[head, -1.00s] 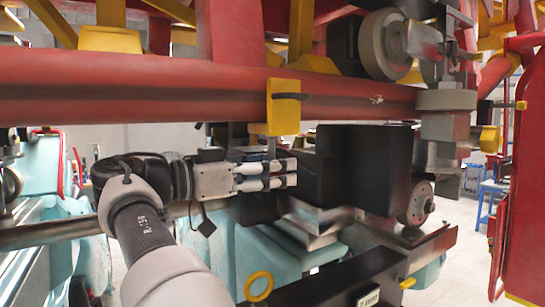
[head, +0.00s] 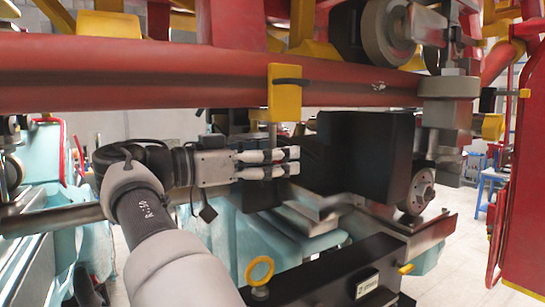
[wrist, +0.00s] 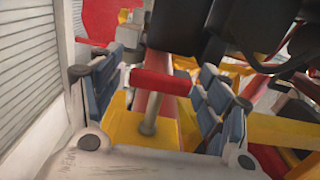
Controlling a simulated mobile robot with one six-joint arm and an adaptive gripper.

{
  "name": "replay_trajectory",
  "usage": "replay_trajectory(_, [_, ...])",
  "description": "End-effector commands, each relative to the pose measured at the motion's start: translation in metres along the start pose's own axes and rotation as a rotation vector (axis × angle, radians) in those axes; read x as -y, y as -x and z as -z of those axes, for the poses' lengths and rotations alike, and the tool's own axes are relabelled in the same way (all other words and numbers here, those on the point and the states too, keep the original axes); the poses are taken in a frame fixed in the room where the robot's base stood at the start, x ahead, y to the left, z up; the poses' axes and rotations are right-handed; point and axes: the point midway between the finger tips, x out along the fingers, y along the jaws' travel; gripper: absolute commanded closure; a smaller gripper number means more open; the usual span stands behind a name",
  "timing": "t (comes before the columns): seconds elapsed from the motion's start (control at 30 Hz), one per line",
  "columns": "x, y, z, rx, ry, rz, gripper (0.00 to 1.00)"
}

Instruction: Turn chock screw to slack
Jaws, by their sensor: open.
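The yellow chock block (head: 285,97) sits on the red beam, and a thin grey screw rod (head: 272,134) hangs from its underside. My gripper (head: 296,162) is just below the block, pointing right, with its fingers spread. In the wrist view, my gripper (wrist: 165,72) is open, with blue-grey padded fingers on either side of a red crossbar (wrist: 162,82) and the grey screw shank (wrist: 149,115). The crossbar lies between the pads, with a gap at each side as far as I can see. Yellow metal (wrist: 125,125) shows behind the shank. The fingers hide the crossbar in the head view.
The long red beam (head: 150,75) runs above my arm. A large black housing (head: 370,155) stands just right of the fingertips. Below are a black box (head: 335,275) and a yellow ring (head: 260,268). A red upright panel (head: 525,200) is at the far right.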

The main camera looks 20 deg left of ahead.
Motion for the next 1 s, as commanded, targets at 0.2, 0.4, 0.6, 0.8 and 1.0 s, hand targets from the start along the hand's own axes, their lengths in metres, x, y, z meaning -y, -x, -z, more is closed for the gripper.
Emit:
replay_trajectory(0.2, [0.001,0.009,0.0,0.0,-0.001,0.002,0.3])
replay_trajectory(0.4, [0.002,0.045,-0.001,0.0,-0.002,0.005,0.3])
replay_trajectory(0.6, [0.001,0.065,0.0,-0.001,-0.001,0.001,0.3])
replay_trajectory(0.8, [0.0,0.074,-0.001,-0.001,-0.001,0.0,0.3])
replay_trajectory(1.0, [-0.001,0.075,0.0,0.0,0.0,0.0,0.3])
